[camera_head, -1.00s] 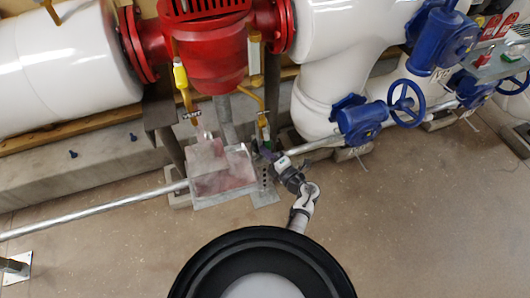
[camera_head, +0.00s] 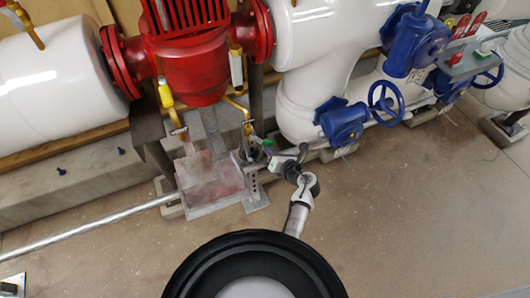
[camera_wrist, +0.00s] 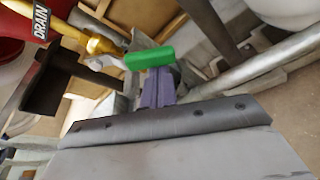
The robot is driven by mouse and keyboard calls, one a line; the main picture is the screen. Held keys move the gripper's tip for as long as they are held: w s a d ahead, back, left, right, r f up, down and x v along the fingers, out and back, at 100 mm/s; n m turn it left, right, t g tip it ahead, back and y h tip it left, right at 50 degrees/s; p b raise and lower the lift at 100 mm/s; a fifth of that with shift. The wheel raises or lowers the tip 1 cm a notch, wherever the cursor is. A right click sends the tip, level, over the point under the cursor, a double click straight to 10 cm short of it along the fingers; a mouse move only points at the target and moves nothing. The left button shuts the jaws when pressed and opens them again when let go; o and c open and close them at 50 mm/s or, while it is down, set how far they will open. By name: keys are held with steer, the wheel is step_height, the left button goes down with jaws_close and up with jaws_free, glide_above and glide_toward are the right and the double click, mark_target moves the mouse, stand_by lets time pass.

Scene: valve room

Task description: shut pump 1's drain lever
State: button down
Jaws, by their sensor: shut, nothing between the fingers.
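The drain lever has a green handle (camera_wrist: 150,57) on a brass valve and pipe (camera_wrist: 92,40). In the wrist view it lies across the picture, just beyond the fingertips. The green handle also shows small in the head view (camera_head: 267,143), below the right side of the red pump (camera_head: 190,50). My gripper (camera_wrist: 157,88) is shut and empty, its purple fingers pointing at the handle. I cannot tell whether the fingertips touch it. No pump number is readable.
A metal drain box (camera_head: 215,180) stands left of my gripper. A second yellow drain pipe (camera_head: 167,95) comes down above it. Blue valves with handwheels (camera_head: 385,98) and white pipes stand to the right. The concrete floor (camera_head: 400,210) in front is clear.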

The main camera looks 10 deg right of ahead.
steer(key=shift+w+d+r+n+h+p, duration=0.1)
steer(key=shift+d+r+n+h+p, duration=0.2)
steer(key=shift+r+n, duration=0.2)
steer(key=shift+w+d+r+n+h+p, duration=0.1)
steer(key=shift+d+r+n+h+p, duration=0.25)
steer(key=shift+n, duration=0.25)
steer(key=shift+w+d+r+n+h+p, duration=0.1)
steer(key=shift+d+r+n+h+p, duration=0.2)
steer(key=shift+r+n+p, duration=0.3)
steer(key=shift+w+d+r+n+h+p, duration=0.15)
steer(key=shift+r+n+h+p, duration=0.1)
steer(key=shift+r+n+p, duration=0.3)
steer(key=shift+r, duration=0.15)
steer(key=shift+s, duration=0.1)
